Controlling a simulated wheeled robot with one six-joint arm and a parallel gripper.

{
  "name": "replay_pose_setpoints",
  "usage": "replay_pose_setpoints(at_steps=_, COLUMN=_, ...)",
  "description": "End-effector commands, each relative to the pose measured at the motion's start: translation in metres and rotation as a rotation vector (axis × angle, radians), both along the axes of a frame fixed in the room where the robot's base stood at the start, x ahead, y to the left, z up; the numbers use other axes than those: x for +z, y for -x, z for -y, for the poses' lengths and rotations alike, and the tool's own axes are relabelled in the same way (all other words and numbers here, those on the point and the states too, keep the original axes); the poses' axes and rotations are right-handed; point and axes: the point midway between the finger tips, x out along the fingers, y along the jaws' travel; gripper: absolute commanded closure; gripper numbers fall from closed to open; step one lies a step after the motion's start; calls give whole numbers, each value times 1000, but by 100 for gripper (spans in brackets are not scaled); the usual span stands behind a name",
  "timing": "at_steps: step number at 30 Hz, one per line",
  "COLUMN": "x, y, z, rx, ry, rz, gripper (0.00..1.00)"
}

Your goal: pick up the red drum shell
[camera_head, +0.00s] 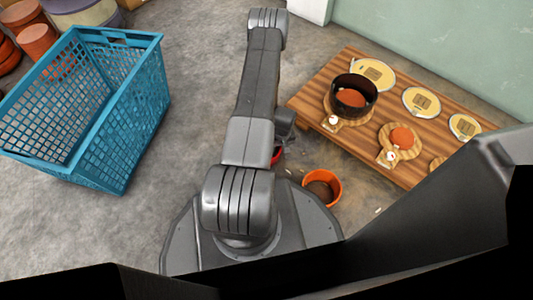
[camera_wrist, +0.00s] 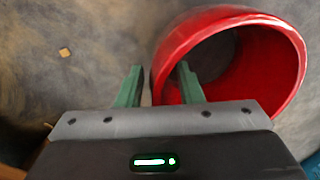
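The red drum shell (camera_wrist: 285,65) lies in the upper right of the wrist view, its round open mouth facing the camera. My gripper (camera_wrist: 159,86) is open, with two green fingers apart. The left finger is outside the shell's left rim, with a strip of floor between them. The right finger overlaps the shell's mouth and seems to be inside the rim, so the near-left wall lies between the fingers. I cannot tell whether the right finger touches it. In the head view only a small red piece of the shell (camera_head: 276,158) shows beside my arm, which hides the rest.
An orange open container (camera_head: 323,186) stands on the floor just right of my arm. A blue basket (camera_head: 135,125) stands at left. A low wooden table (camera_head: 320,95) at right holds a dark drum (camera_head: 352,94) and round boards. Terracotta drums (camera_head: 37,40) stand at upper left.

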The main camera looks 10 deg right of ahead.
Motion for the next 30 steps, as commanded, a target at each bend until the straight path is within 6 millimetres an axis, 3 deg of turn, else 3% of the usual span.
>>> replay_pose_setpoints(at_steps=3, x=1, y=0, z=0, rx=0, ry=0, rz=0, gripper=67)
replay_pose_setpoints(at_steps=9, x=1, y=0, z=0, rx=1, ry=0, rz=0, gripper=100)
replay_pose_setpoints(at_steps=20, x=6, y=0, z=0, rx=1, ry=0, rz=0, gripper=100)
replay_pose_setpoints(at_steps=30, x=71, y=0, z=0, rx=2, ry=1, rz=1, gripper=100)
